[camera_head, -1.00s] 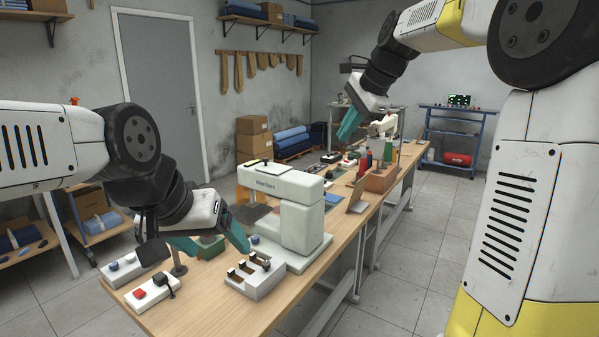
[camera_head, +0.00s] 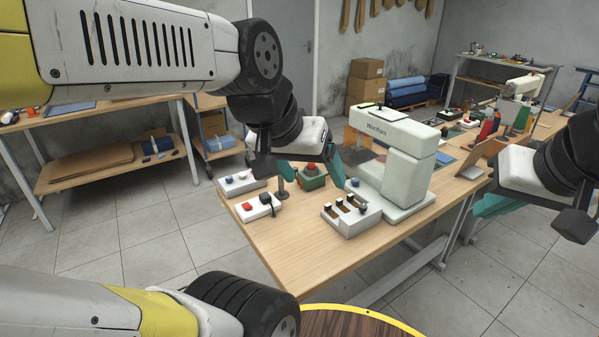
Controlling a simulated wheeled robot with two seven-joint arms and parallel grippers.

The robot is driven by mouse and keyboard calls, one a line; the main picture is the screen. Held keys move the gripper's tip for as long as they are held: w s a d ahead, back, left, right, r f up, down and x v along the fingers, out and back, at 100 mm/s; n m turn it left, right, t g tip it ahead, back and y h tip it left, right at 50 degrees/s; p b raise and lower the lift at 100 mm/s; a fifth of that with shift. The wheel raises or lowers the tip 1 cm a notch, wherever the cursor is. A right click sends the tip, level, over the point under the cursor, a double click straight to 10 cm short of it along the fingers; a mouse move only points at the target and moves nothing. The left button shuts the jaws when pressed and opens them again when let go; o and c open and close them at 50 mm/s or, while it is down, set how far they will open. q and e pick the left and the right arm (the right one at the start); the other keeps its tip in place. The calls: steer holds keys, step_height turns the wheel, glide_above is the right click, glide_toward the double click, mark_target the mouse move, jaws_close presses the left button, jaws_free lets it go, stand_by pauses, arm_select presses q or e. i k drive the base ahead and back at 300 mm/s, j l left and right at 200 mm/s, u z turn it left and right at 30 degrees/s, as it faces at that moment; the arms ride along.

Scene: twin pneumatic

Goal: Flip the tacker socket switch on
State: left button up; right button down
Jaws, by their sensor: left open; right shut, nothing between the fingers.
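A white block with several dark-and-tan slots or switches (camera_head: 351,216) sits near the table's front edge, before the sewing machine. A white box with a red button and a black plug-like part (camera_head: 258,206) is to its left. A grey-white box with blue knobs (camera_head: 240,182) lies behind that. I cannot tell which one is the tacker socket, and switch positions are too small to read. My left gripper (camera_head: 313,172) is open and empty, its teal fingers above the table behind these boxes. My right gripper (camera_head: 488,207) is shut and empty, off the table's right side.
The pale green sewing machine (camera_head: 400,160) stands right of my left gripper. A green item with a red top (camera_head: 312,178) is between its fingers in the picture; depth is unclear. The table's (camera_head: 315,255) front is bare wood. Tools and spools crowd its far end.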

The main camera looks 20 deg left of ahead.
mark_target(246, 205)
steer(key=u, duration=1.15)
